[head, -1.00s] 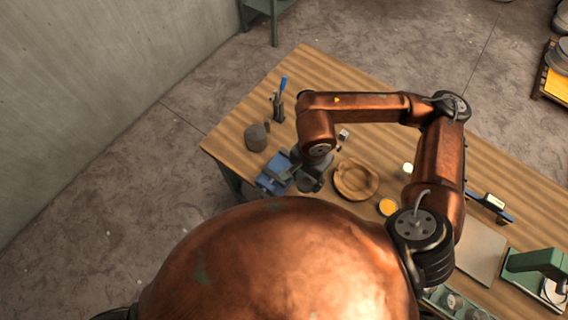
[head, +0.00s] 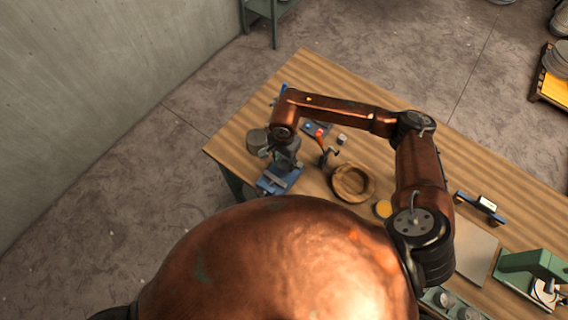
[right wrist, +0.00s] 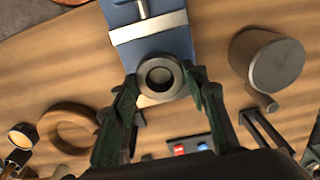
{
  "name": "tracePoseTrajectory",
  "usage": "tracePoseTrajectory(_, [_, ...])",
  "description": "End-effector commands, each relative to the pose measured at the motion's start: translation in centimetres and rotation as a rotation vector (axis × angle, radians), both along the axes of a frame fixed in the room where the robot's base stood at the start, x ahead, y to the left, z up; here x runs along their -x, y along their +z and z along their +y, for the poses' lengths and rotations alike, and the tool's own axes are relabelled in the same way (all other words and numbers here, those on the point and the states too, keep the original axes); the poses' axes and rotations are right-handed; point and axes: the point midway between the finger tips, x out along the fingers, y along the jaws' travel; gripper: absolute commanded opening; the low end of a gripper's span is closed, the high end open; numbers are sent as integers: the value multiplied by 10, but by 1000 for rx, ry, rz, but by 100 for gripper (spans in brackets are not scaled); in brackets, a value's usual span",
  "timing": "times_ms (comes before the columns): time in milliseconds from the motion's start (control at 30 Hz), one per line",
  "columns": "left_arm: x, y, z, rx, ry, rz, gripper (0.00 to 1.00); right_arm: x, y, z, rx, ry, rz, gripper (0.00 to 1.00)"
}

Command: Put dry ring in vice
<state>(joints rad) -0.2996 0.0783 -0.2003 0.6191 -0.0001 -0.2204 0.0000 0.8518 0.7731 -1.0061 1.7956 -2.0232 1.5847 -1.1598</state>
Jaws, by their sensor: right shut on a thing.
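The vice (head: 280,180) is blue with pale metal jaws and stands near the table's left front edge. My right gripper (head: 285,163) is just behind and above it in the head view. In the right wrist view, the right gripper (right wrist: 160,82) is shut on a small grey ring (right wrist: 159,76), with one finger on each side. The ring's round opening faces the camera. It overlaps the near end of the blue vice (right wrist: 152,30); whether it touches the vice I cannot tell. The ring is not distinct in the head view. My left gripper is not in view.
A grey cylinder (head: 257,140) stands left of the gripper, and also shows in the right wrist view (right wrist: 278,65). A round wooden bowl (head: 352,183) lies to the right. A red-handled tool (head: 322,142) lies behind. The back of the wooden table (head: 345,85) is clear.

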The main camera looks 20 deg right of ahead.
Motion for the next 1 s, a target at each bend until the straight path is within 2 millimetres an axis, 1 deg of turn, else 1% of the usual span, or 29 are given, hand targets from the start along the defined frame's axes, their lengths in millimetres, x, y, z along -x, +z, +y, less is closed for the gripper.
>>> tracePoseTrajectory(33, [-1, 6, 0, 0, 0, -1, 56, 2, -5, 0, -1, -1, 6, 6])
tracePoseTrajectory(100, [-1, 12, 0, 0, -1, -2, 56, 2, -15, 0, -1, -2, 5, 6])
tracePoseTrajectory(200, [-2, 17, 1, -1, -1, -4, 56, 1, -26, 1, -2, 0, 3, 6])
tracePoseTrajectory(467, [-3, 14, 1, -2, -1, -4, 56, 0, -30, 0, -1, 1, -1, 6])
tracePoseTrajectory(600, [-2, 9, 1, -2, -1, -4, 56, 0, -33, 0, -1, 1, -1, 6])
tracePoseTrajectory(633, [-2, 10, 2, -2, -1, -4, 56, 1, -33, 0, 0, 1, 0, 43])
tracePoseTrajectory(867, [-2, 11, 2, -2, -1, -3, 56, 1, -32, 0, 0, 0, 0, 58])
tracePoseTrajectory(1000, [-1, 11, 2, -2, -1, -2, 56, 1, -32, 0, 0, 0, 0, 58])
